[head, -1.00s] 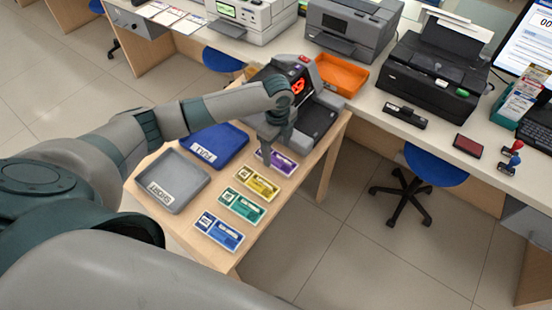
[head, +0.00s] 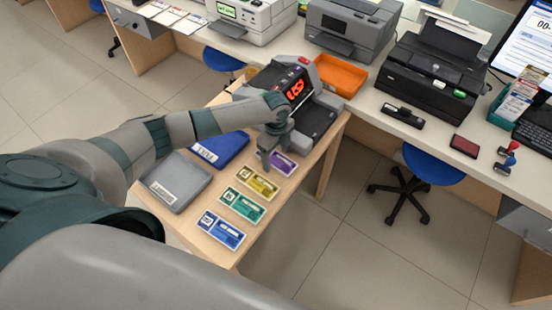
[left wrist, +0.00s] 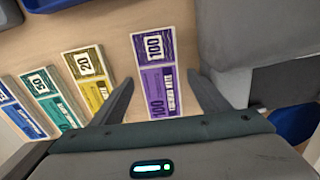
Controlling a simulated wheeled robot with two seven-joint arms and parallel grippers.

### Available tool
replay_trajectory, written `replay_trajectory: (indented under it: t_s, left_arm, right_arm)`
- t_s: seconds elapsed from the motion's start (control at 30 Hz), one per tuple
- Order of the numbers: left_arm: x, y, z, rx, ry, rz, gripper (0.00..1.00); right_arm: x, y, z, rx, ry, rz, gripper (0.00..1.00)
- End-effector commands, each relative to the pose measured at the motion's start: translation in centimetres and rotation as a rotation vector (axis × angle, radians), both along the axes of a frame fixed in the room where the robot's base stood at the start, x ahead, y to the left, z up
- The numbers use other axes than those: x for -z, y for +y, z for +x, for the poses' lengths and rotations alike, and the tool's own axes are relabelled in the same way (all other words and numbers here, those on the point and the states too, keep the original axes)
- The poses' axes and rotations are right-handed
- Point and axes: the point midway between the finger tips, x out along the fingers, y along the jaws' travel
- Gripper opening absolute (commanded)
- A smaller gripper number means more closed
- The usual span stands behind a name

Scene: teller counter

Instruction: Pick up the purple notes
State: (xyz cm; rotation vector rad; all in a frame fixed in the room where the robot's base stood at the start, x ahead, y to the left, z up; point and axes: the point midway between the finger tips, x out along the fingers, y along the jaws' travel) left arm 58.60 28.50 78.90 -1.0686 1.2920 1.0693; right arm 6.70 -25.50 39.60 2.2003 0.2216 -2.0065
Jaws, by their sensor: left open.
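The purple notes (head: 284,164) lie flat on the small wooden table, partly hidden by my left gripper in the head view. In the left wrist view the purple notes (left wrist: 157,76), marked 100, lie between the two open fingers. My left gripper (head: 268,166) is open and points down at the notes. It also shows in the left wrist view (left wrist: 160,88), with a finger on each side and nothing held. I cannot tell its exact height above the table. My right gripper is not in view.
Yellow (head: 257,184), green (head: 242,205) and blue notes (head: 221,229) lie in a row. A counting machine (head: 322,117) stands behind. An orange tray (head: 341,75) sits on the counter.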

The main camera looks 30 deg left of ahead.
Motion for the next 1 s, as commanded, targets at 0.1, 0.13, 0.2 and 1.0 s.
replay_trajectory:
  t_s: [0.1,0.13,0.2,1.0]
  left_arm:
    - [0.05,-0.01,0.0,0.001,0.0,0.0,0.69]
    - [0.05,-0.01,0.0,0.001,0.0,0.0,0.69]
    - [0.04,-0.01,0.0,0.001,0.0,0.0,0.69]
    - [-0.22,-0.01,0.05,0.0,-0.001,0.0,0.23]
  right_arm:
    - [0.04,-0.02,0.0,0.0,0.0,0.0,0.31]
    - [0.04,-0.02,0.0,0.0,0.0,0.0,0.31]
    - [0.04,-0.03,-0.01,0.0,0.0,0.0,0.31]
    - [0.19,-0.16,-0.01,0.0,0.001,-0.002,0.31]
